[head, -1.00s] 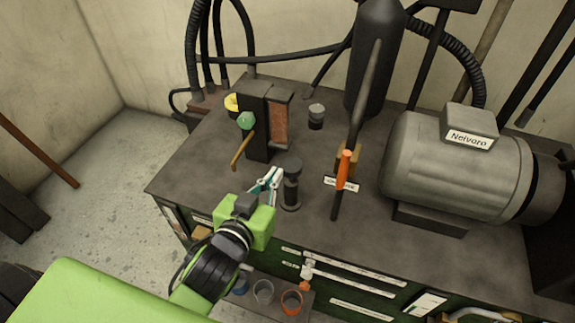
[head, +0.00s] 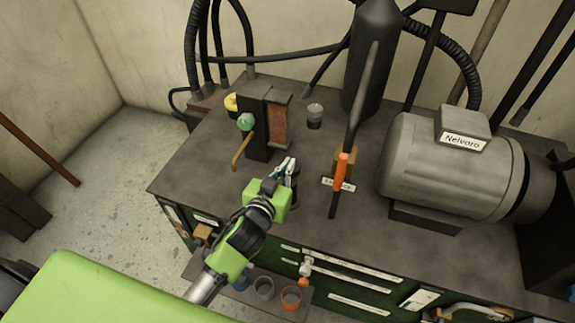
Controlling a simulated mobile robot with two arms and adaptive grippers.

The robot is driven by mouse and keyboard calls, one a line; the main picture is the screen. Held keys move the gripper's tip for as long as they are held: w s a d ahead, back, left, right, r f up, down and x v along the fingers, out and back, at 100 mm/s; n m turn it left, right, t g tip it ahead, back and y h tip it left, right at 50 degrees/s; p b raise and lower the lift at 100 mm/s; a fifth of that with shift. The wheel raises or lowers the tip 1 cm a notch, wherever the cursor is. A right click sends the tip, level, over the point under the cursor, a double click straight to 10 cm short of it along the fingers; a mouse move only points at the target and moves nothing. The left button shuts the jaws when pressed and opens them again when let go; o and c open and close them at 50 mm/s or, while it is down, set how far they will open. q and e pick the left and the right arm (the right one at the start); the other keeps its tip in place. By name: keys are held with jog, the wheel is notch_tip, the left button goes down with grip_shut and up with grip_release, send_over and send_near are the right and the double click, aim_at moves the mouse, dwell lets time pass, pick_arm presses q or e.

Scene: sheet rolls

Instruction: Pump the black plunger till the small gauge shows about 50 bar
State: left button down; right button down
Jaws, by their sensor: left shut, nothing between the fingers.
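My left gripper (head: 285,166), with a green housing and pale, teal-tinted fingers, is shut and empty. It is over the black plunger (head: 295,186), a short black cylinder near the bench's front edge. The gripper hides most of the plunger, so I cannot tell whether they touch or how far down the plunger is. A yellow-rimmed round fitting (head: 231,102) sits by the dark valve block (head: 256,130); it may be the small gauge, but I see no readable dial or needle. My right gripper is not in view.
On the bench (head: 190,165) stand a brass lever (head: 242,151), a green knob (head: 246,122), a grey-topped black cylinder (head: 315,116), an upright lever with an orange band (head: 342,170) and a large grey motor (head: 445,165). The bench's left front corner is clear.

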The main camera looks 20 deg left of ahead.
pick_arm(q)
jog(key=shift+f, duration=0.25)
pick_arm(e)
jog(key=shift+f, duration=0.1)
